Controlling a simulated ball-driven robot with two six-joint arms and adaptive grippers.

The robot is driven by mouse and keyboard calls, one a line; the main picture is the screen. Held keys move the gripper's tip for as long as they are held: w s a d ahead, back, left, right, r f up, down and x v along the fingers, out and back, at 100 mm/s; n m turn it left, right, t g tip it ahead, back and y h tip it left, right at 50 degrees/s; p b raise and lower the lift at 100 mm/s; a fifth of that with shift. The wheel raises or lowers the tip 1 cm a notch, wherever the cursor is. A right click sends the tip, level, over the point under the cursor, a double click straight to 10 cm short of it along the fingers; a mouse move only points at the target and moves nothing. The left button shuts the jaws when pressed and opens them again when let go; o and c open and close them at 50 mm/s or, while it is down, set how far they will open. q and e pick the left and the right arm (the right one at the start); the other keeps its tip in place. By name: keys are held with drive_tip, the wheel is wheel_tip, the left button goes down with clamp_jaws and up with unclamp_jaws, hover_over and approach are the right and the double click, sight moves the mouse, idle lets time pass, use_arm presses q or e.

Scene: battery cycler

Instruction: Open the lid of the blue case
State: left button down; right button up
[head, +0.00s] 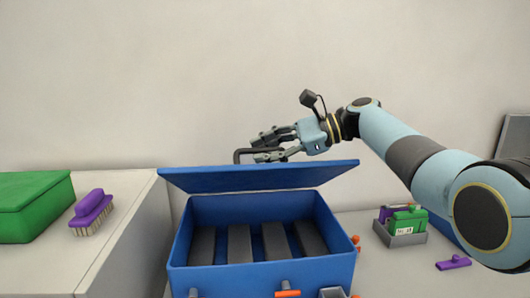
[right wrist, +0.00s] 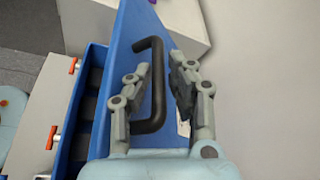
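The blue case (head: 262,276) stands on the surface in the middle of the head view. Its lid (head: 255,177) is raised at the back, and the inside with several dark bars (head: 240,243) is visible. A black handle (right wrist: 157,85) is on the lid's outer face. My right gripper (head: 263,147) is behind the raised lid at the handle. In the right wrist view its fingers (right wrist: 160,88) are spread on either side of the handle bar, with a gap on the right finger's side. My left gripper is out of view.
A green box (head: 32,207) and a purple brush (head: 91,210) sit on the raised surface at left. A grey tray (head: 400,236) with green and purple items stands right of the case. A small purple piece (head: 453,263) lies nearby. Orange-tipped latches (head: 287,293) project from the case front.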

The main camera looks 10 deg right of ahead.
drive_tip(key=v, duration=1.2)
drive_tip(key=shift+c, duration=0.4)
